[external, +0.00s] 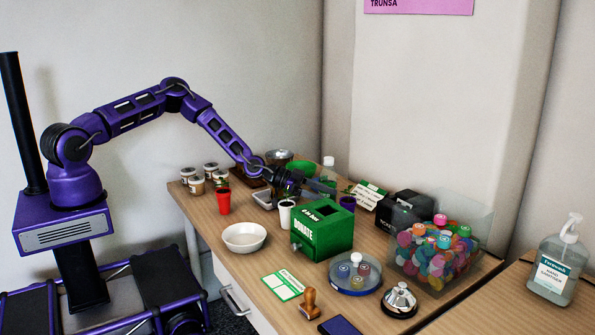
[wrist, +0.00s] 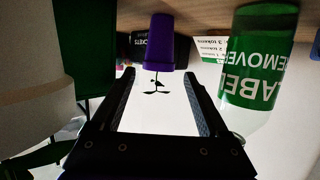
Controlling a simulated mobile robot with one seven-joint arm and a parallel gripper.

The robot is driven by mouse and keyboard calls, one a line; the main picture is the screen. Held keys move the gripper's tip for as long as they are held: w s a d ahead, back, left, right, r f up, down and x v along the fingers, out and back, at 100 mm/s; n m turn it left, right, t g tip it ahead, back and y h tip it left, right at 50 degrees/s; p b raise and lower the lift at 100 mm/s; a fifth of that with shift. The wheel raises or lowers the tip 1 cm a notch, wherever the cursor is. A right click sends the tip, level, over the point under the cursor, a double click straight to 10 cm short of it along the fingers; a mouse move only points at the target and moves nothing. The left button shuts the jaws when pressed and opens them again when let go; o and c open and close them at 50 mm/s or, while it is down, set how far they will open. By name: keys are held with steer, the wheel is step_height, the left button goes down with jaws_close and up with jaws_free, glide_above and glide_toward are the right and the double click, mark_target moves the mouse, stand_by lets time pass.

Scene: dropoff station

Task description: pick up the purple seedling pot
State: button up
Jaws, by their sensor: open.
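The purple seedling pot (wrist: 174,42) appears upside down in the wrist view, with a small dark-leaved seedling (wrist: 157,84) pointing down the picture. In the external view the pot (external: 347,203) stands behind the green donation box, which hides its lower part. My gripper (wrist: 158,75) is open and empty. In the external view my gripper (external: 322,187) reaches over the table from the left, close to the pot; contact cannot be told.
A green-labelled label remover bottle (wrist: 262,65) is close to the right finger in the wrist view. The donation box (external: 322,232) is in front of my gripper. A white pot (external: 286,213), red pot (external: 224,202) and bowl (external: 244,237) stand left; a clear token bin (external: 470,255) stands right.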

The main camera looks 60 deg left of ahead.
mark_target(348, 200)
steer(key=shift+x, duration=3.4)
